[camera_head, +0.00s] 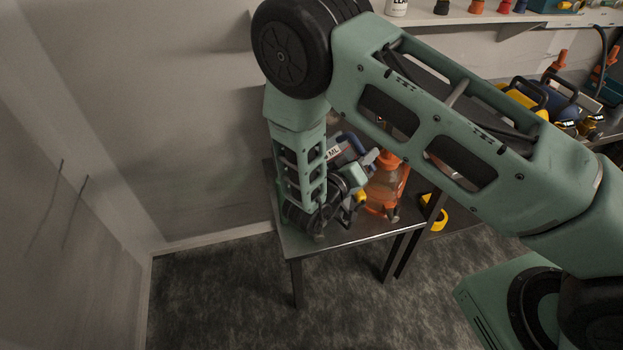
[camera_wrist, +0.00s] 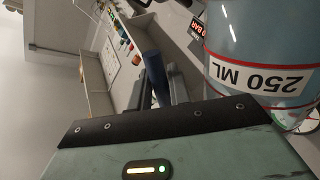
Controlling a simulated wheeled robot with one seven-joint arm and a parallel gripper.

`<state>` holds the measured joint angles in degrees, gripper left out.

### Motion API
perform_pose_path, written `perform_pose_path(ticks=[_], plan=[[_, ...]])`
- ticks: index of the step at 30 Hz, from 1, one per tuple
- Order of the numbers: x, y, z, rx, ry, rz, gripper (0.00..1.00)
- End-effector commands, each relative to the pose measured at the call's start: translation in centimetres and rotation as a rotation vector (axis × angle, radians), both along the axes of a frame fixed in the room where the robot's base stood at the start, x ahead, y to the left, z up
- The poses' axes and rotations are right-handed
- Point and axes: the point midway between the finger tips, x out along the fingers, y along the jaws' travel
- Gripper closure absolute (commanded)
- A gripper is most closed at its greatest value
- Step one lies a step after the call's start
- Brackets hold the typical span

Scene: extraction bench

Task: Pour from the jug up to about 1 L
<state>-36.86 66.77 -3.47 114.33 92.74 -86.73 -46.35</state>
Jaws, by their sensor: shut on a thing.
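My gripper (camera_wrist: 163,85) is shut on the blue handle of the jug in the wrist view. The jug (camera_wrist: 265,45) is a bluish, see-through vessel with a red-edged "250 ML" label, which reads upside down there. In the head view, part of the jug (camera_head: 334,153) and its label shows behind my arm, by my gripper (camera_head: 368,158). My arm hides most of it, and I cannot tell its tilt or liquid level. An orange see-through container (camera_head: 386,187) stands on the dark table close to the right of my gripper.
The small dark table (camera_head: 330,243) has a bare front edge. A yellow round thing (camera_head: 433,218) lies right of it. A white shelf (camera_head: 447,16) with small coloured items runs along the back wall. Yellow and blue tools (camera_head: 545,97) crowd the right bench. The floor at front left is clear.

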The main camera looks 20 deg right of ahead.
Motion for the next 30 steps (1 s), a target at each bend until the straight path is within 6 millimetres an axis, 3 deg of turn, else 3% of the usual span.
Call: perform_pose_path(ticks=[30], plan=[[0.5, 0.3, 1.2, -0.039, 0.057, -0.001, 1.00]])
